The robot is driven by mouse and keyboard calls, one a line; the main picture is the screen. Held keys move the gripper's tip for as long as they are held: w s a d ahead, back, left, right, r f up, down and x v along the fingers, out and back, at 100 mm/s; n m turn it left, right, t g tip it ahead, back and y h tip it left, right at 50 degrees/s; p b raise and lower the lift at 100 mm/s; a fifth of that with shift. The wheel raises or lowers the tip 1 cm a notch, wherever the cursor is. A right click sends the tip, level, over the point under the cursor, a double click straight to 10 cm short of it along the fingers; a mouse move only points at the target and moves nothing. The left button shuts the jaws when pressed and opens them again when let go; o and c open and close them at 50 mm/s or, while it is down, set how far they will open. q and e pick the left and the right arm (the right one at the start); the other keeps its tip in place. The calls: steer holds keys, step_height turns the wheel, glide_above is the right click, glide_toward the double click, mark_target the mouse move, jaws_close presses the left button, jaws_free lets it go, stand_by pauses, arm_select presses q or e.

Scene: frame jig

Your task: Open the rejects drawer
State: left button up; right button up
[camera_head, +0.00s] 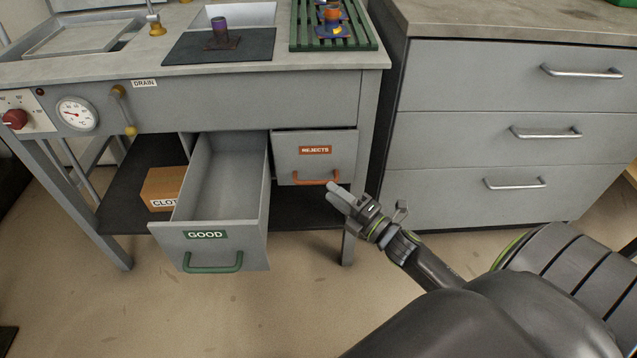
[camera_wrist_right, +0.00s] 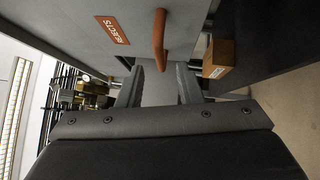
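The rejects drawer (camera_head: 290,143) has a grey front, an orange REJECTS label (camera_head: 315,150) and an orange bar handle (camera_head: 315,179). It looks shut under the bench, right of the open GOOD drawer. In the right wrist view the handle (camera_wrist_right: 159,40) stands out from the drawer front (camera_wrist_right: 70,18). My right gripper (camera_head: 332,191) is close to the handle's right end in the head view. In the right wrist view its two fingers (camera_wrist_right: 160,75) are apart, with the handle's near end between their tips in the picture; I cannot tell whether they touch it. My left gripper is out of view.
The GOOD drawer (camera_head: 208,232) is pulled well out, with a green handle (camera_head: 212,263). A cardboard box (camera_head: 163,187) sits on the dark lower shelf. A grey cabinet (camera_head: 510,135) with metal handles stands at right. The floor in front of the rejects drawer is clear.

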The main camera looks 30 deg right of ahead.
mark_target(319, 181)
steer(key=x, duration=0.5)
steer(key=shift+w+a+r, duration=0.1)
steer(key=shift+w, duration=0.3)
jaws_close()
